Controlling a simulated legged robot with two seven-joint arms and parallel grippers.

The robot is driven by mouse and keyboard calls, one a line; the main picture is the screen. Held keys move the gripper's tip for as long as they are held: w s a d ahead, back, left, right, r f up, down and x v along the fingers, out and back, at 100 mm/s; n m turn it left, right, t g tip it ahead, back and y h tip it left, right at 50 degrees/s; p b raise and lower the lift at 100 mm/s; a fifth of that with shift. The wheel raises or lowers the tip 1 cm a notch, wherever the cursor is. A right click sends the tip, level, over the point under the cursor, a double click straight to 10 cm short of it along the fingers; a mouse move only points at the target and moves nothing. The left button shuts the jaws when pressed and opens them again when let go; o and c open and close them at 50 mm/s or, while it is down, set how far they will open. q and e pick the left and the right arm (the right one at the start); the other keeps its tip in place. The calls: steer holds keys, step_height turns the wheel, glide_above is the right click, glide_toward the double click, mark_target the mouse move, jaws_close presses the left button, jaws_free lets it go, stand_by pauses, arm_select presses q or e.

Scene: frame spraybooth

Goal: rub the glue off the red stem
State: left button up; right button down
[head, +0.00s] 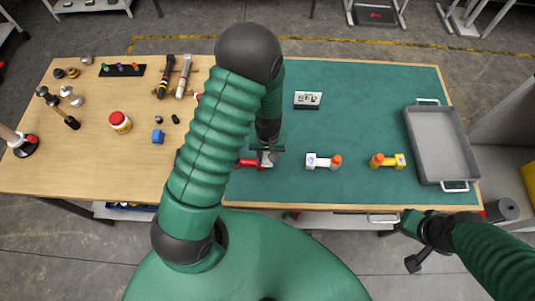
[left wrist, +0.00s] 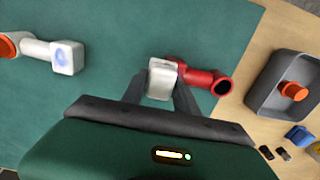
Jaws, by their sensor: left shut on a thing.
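The red stem (head: 246,163) lies on the green mat, partly hidden by my left arm in the head view. In the left wrist view the red stem (left wrist: 206,80) shows its open round end at the right. My left gripper (head: 268,150) is over the stem's right part, pointing down. In the left wrist view the left gripper (left wrist: 160,92) is shut on a pale block (left wrist: 162,80), which is against or just over the stem's end. That end and any glue on it are hidden. My right gripper (head: 408,224) hangs near the bench's front edge, empty as far as I see; its jaws are unclear.
A white stem (head: 322,161) and a yellow stem (head: 387,161) lie to the right on the mat. A grey tray (head: 440,145) stands beyond them. A dark bin (left wrist: 265,95) with an orange part is near the red stem. Tools and jars occupy the wooden left side.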

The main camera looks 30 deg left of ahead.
mark_target(256, 159)
arm_select(q)
steer(key=shift+s+a+r, duration=0.1)
steer(key=shift+s+a, duration=0.45)
steer(key=shift+a, duration=0.3)
steer(key=shift+s+a, duration=0.5)
steer(key=shift+a, duration=0.35)
steer(key=shift+w+d, duration=0.15)
steer(key=shift+d, duration=0.2)
steer(key=shift+w+d+f, duration=0.15)
steer(key=shift+w+d, duration=0.2)
steer(key=shift+d, duration=0.4)
steer(key=shift+w+d+f, duration=0.1)
steer(key=shift+w+d, duration=0.25)
steer(key=shift+d, duration=0.4)
step_height(256, 159, up, 6)
steer(key=p, duration=0.5)
steer(key=shift+w+p, duration=0.15)
steer(key=shift+p, duration=0.2)
steer(key=shift+r, duration=0.1)
steer(key=shift+a, duration=0.1)
